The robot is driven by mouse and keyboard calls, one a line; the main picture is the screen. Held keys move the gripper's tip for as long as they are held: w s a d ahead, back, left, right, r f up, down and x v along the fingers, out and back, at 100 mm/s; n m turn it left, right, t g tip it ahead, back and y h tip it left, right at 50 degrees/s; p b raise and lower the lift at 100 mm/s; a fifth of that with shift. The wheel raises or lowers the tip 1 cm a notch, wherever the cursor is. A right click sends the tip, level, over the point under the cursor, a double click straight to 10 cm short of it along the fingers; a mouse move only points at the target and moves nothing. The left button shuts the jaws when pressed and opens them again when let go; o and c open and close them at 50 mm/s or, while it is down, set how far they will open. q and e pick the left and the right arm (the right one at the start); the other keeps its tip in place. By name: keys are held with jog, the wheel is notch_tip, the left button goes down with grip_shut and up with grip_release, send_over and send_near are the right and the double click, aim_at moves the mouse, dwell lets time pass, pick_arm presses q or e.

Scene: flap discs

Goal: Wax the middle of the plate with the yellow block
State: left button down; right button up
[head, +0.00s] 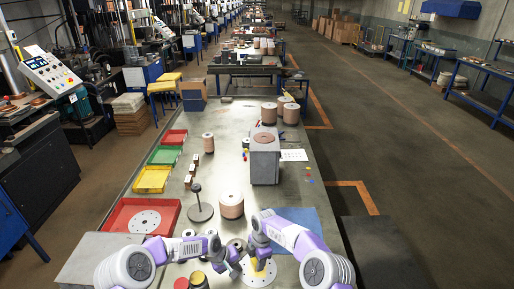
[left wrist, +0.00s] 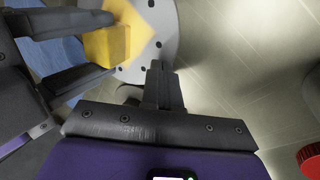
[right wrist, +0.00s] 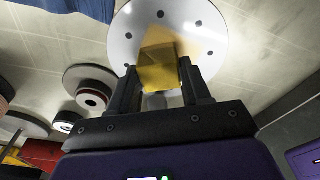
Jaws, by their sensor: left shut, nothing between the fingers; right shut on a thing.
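The yellow block (right wrist: 158,76) is between the fingers of my right gripper (right wrist: 160,92). It also shows in the left wrist view (left wrist: 105,46). The block is over the pale round plate (right wrist: 205,50), which has small holes around its rim. A yellow patch (right wrist: 158,38) covers the middle of the plate, just beyond the block; whether the block touches the plate I cannot tell. In the head view the plate (head: 266,277) is partly hidden by my right gripper (head: 258,258). My left gripper (left wrist: 162,85) is shut and empty beside the plate.
A red tray (head: 115,214) with a holed disc stands at the left. A brown roll (head: 232,205) and a dark stand (head: 200,211) are just behind my grippers. A blue mat (head: 305,219) lies to the right. A grey box (head: 264,165) stands further back.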

jog(key=shift+w+d+f, duration=0.1)
jog(key=shift+w+d, duration=0.05)
jog(key=shift+w, duration=0.95)
jog(key=shift+s+a+r, duration=0.1)
jog(key=shift+s, duration=0.85)
jog(key=shift+s+a+r, duration=0.1)
jog(key=shift+s, duration=0.85)
jog(key=shift+s+a+f, duration=0.1)
jog(key=shift+s+a, duration=0.1)
jog(key=shift+s, duration=1.45)
jog(key=shift+w+d+f, duration=0.1)
jog(key=shift+w+d, duration=0.1)
jog(key=shift+w, duration=1.7)
jog(key=shift+w+d, duration=0.15)
jog(key=shift+w, duration=1.55)
jog(key=shift+r, duration=3.7)
